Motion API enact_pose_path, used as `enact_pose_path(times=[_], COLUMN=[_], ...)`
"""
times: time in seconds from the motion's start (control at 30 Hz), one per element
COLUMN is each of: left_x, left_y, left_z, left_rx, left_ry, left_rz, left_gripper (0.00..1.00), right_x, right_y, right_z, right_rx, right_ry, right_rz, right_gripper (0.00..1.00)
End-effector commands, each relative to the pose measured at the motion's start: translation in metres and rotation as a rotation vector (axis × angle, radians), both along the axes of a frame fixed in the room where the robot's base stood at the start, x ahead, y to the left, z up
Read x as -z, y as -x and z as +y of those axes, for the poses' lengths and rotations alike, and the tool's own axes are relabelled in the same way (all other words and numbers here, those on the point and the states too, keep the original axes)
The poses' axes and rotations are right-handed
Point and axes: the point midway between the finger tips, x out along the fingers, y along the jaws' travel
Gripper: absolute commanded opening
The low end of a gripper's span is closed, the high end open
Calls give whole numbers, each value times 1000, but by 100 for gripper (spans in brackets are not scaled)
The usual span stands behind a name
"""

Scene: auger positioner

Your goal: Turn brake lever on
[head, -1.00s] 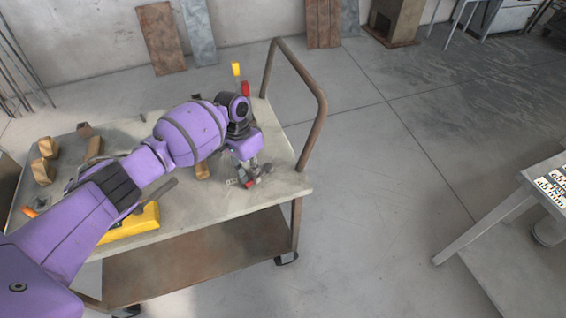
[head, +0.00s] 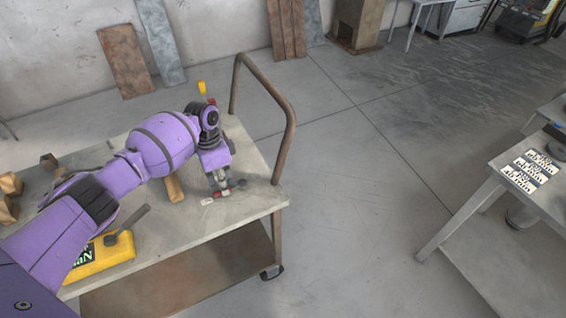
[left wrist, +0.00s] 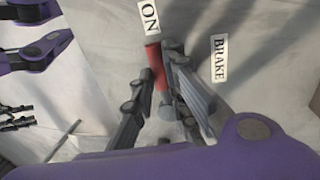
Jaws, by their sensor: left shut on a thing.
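The red brake lever (left wrist: 156,66) shows in the left wrist view, pointing up toward a white "ON" label (left wrist: 149,17). A white "BRAKE" label (left wrist: 219,58) lies to its right. My left gripper (left wrist: 159,72) is shut on the red lever, with its dark fingers on either side of it. In the head view my left gripper (head: 223,186) is low over the near right part of the cart top (head: 255,190). The fingers hide part of the lever and its base.
A yellow box with a dark handle (head: 105,252) sits on the cart's near edge. Wooden pieces (head: 174,188) lie beneath my arm. A yellow-tipped upright (head: 202,88) stands behind the wrist. The cart's brown rail (head: 286,140) rises at the right.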

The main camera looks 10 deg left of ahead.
Motion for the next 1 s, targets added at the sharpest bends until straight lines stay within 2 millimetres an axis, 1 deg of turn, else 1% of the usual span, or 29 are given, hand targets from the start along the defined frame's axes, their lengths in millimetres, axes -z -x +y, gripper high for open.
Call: enact_pose_path(times=[0.3,0.33,0.43,0.47,0.73,0.8,0.87,0.97,1.0], left_x=[1,1,1,1,1,-2,-7,-22,-30], left_y=[1,1,1,1,1,0,-1,-4,-5], left_z=[-1,-1,-1,-1,0,1,1,3,4], left_rx=[6,6,5,5,2,2,3,3,3], left_ry=[2,2,1,1,-1,0,0,-1,-1], left_rz=[0,0,1,1,2,1,0,-2,-2], left_gripper=[0,18,31,32,32,32,32,32,32], right_x=[0,0,-1,-1,-2,-1,-1,-1,-1], right_y=[2,2,1,1,-1,-1,-1,-1,-1], right_z=[0,0,0,0,0,0,0,0,0], right_rx=[1,1,1,1,-1,-1,-1,-1,0], right_ry=[0,0,0,0,1,0,0,1,0], right_rz=[2,2,1,0,-3,-3,-3,-2,-2], right_gripper=[40,40,40,40,40,40,40,40,40])
